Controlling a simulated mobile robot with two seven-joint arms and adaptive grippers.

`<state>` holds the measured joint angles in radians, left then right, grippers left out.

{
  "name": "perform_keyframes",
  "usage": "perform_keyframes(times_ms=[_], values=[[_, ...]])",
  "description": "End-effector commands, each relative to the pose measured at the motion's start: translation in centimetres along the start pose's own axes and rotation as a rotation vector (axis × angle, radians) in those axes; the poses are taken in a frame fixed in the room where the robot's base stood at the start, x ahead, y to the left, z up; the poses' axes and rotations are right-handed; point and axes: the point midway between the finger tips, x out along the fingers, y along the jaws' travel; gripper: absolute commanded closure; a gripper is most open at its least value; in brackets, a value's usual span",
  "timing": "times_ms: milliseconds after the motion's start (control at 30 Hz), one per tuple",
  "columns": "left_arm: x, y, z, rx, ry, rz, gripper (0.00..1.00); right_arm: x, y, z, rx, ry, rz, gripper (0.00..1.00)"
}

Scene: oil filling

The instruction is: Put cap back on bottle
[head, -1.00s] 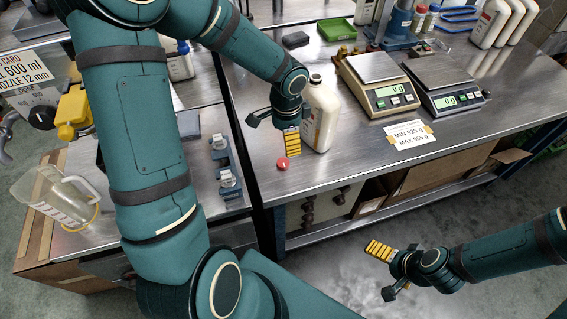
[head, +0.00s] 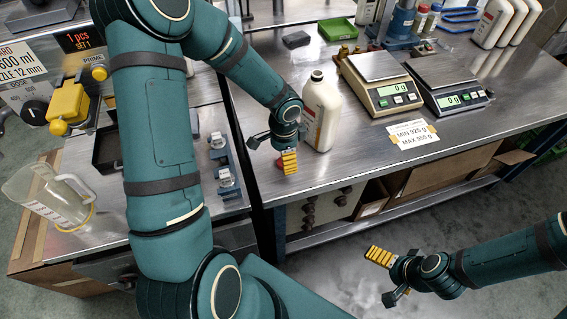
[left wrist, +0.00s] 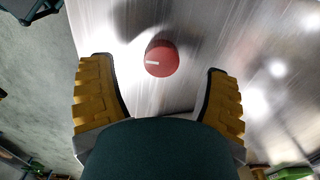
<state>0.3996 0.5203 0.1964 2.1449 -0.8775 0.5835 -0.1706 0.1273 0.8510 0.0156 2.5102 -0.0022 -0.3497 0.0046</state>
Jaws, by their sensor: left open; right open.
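The white bottle (head: 322,108) stands upright on the metal bench in the head view, its dark mouth uncapped. The red cap (left wrist: 161,58) lies on the bench between the spread yellow fingers in the left wrist view, a little ahead of them. In the head view only a sliver of the cap shows beside my left gripper (head: 289,162). That gripper is open, pointing down in front of the bottle, and holds nothing. My right gripper (head: 379,256) is open and empty, in front of the bench at lower right.
Two scales (head: 382,95) reading 0 g stand right of the bottle, with a paper weight sign (head: 412,134) in front. A green tray (head: 337,31) and more white bottles (head: 497,22) are farther back. A clear jug (head: 50,196) stands on the left bench.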

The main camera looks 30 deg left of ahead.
Motion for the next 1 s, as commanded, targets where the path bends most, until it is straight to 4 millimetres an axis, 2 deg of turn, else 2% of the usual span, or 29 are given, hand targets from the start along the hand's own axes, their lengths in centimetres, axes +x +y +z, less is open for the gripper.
perform_keyframes(times_ms=[33,100,200,600,900,933,1000], values=[[1.1,-0.1,0.2,-0.001,-0.001,0.002,0.23,0.5,0.2,0.0,0.000,0.002,0.000,0.00],[2.0,-0.1,0.1,0.001,0.000,0.002,0.23,0.8,0.3,-0.1,0.000,0.003,0.000,0.00],[2.7,-0.1,0.1,0.001,0.000,0.001,0.23,0.9,0.3,-0.1,-0.001,0.004,0.000,0.00],[2.8,-0.1,0.1,0.000,0.001,0.000,0.23,0.9,0.3,-0.1,0.000,0.005,0.000,0.00],[2.8,-0.1,0.1,0.000,0.001,0.000,0.69,0.9,0.3,-0.1,-0.001,0.005,0.000,0.00],[2.8,-0.1,0.1,0.000,0.001,0.000,0.72,0.9,0.3,-0.1,-0.001,0.005,0.000,0.00],[2.8,-0.1,0.1,0.000,0.001,0.000,0.73,0.9,0.3,-0.1,0.000,0.005,0.000,0.00]])
